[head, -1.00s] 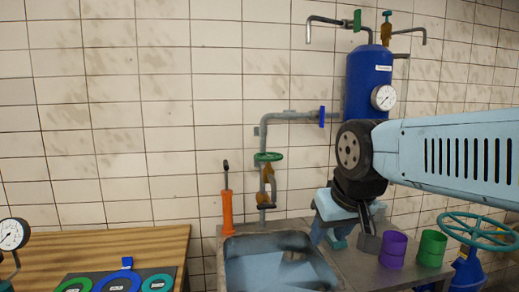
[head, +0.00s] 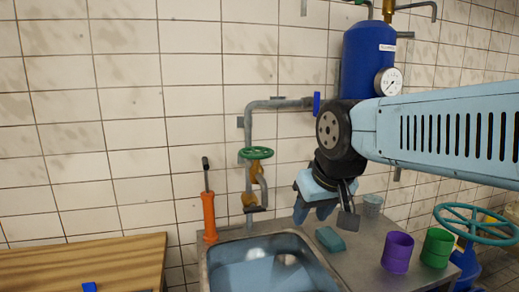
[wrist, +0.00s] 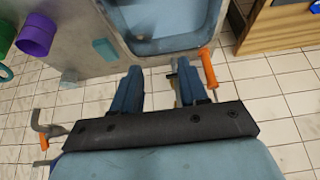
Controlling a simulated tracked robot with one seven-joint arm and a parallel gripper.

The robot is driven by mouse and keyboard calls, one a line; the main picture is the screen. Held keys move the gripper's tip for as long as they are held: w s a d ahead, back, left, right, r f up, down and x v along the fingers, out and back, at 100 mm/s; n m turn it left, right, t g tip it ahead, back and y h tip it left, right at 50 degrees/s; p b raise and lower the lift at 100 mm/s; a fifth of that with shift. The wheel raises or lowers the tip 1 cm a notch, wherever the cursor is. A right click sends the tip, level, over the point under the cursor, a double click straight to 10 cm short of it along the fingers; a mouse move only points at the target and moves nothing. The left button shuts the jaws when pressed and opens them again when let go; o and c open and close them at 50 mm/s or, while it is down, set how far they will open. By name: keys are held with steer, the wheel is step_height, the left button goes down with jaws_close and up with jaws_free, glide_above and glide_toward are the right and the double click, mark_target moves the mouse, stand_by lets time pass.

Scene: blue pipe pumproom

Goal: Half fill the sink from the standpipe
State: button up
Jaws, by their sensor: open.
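The standpipe is a grey pipe (head: 275,104) on the tiled wall, with a green handwheel (head: 256,153) and a brass valve with a spout (head: 250,199) over the back of the steel sink. The sink (head: 205,272) has a bluish inside; I cannot tell how much of that is water. It also shows in the wrist view (wrist: 125,40). My gripper (head: 318,212) is open and empty, above the counter to the right of the standpipe. Its two fingers (wrist: 160,82) stand apart in the wrist view, with nothing between them. The standpipe's handwheel cannot be made out there.
An orange-handled tool (head: 209,215) stands left of the standpipe. A teal block (head: 330,239), a purple cup (head: 397,252), a green cup (head: 437,248) and a grey cup (head: 372,204) are on the counter. A blue tank (head: 366,60) hangs behind my arm. A wooden table (head: 90,262) is at left.

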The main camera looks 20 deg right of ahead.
steer(key=w+r+m+g, duration=0.1)
steer(key=w+r+m, duration=0.6)
steer(key=w+r, duration=0.45)
steer(key=m+g+y, duration=0.1)
steer(key=m, duration=0.6)
glide_toward(267, 154)
steer(key=x, duration=0.8)
steer(key=shift+f, duration=0.1)
jaws_close()
